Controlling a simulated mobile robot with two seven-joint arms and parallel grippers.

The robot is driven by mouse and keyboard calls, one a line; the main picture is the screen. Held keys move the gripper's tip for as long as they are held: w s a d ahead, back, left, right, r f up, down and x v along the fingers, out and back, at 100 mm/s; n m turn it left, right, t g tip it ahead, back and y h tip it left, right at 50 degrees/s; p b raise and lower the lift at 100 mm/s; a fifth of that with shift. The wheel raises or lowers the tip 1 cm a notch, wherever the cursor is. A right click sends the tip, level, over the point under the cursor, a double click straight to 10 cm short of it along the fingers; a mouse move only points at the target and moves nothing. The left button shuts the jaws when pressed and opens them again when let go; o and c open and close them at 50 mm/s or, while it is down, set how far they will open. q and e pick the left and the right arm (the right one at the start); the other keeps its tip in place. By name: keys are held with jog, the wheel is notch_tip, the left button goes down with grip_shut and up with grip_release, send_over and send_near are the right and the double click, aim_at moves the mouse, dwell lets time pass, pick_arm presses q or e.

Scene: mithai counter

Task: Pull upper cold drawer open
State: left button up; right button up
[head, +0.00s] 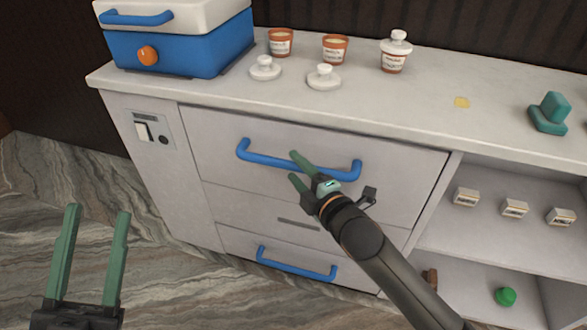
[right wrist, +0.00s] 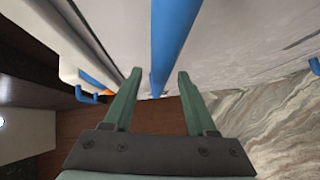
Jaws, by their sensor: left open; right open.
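The upper cold drawer (head: 220,142) is a grey-white front below the counter top and looks shut. Its blue bar handle (head: 262,158) runs across it. My right gripper (head: 293,166) is open at the middle of this handle, one finger above the bar and one below in the head view. In the right wrist view the blue handle (right wrist: 172,40) runs between the two open fingers (right wrist: 160,88); I cannot tell whether they touch it. My left gripper (head: 96,210) is open and empty over the floor at the lower left, away from the drawer.
A lower drawer has a blue handle (head: 296,264). On the counter stand a blue box with a white lid (head: 180,50), small pots (head: 334,48), loose lids (head: 324,76) and a teal object (head: 549,114). Open shelves (head: 490,235) with small boxes are right. The marbled floor (head: 100,180) is clear.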

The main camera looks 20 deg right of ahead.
pick_arm(q)
jog(key=shift+s+d+r+m+h, duration=0.15)
jog(key=shift+s+r+m+h, duration=0.75)
jog(key=shift+r+h, duration=0.1)
pick_arm(e)
jog(key=shift+x, duration=0.9)
jog(key=shift+c, duration=0.4)
grip_shut()
pick_arm(q)
jog(key=shift+w, duration=0.1)
